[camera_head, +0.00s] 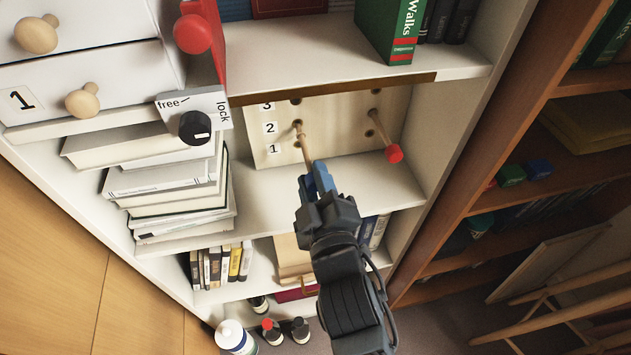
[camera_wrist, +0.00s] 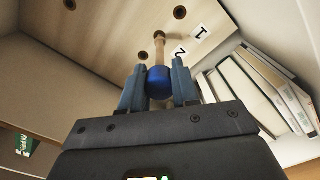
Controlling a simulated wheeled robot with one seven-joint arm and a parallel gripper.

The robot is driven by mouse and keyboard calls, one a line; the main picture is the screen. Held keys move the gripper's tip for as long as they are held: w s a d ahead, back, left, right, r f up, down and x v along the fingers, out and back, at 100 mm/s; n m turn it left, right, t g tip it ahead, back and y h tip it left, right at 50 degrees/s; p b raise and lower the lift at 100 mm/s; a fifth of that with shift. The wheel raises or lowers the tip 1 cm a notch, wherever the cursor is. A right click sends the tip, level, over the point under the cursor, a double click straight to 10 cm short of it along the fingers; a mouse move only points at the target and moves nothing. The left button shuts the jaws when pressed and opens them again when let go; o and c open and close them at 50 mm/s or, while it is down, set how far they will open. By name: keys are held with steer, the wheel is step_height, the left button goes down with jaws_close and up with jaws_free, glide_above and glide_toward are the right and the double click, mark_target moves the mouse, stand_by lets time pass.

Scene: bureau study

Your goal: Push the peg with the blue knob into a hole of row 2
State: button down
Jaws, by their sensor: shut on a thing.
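The peg with the blue knob has a pale wooden shaft (camera_head: 304,144) and runs to the left hole of row 2 on the upright pegboard (camera_head: 340,128). Most of the shaft stands out from the board; how deep its tip sits cannot be told. In the wrist view the blue knob (camera_wrist: 159,82) is between the fingers of my gripper (camera_wrist: 160,85), which is shut on it. The shaft (camera_wrist: 160,50) reaches the hole in line with label 2 (camera_wrist: 180,52). In the head view my gripper (camera_head: 317,183) largely covers the knob.
A peg with a red knob (camera_head: 393,153) sticks out of the right hole of row 2. A dark free/lock knob (camera_head: 195,127) and stacked books (camera_head: 170,190) are left of the board. A shelf (camera_head: 350,60) with books runs above it.

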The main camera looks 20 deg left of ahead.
mark_target(310, 168)
steer(key=shift+x, duration=1.7)
stand_by(0.4)
steer(key=c, duration=0.8)
jaws_free()
steer(key=shift+o, duration=0.5)
steer(key=o, duration=0.4)
steer(key=shift+v, duration=5.05)
steer(key=shift+d, duration=0.1)
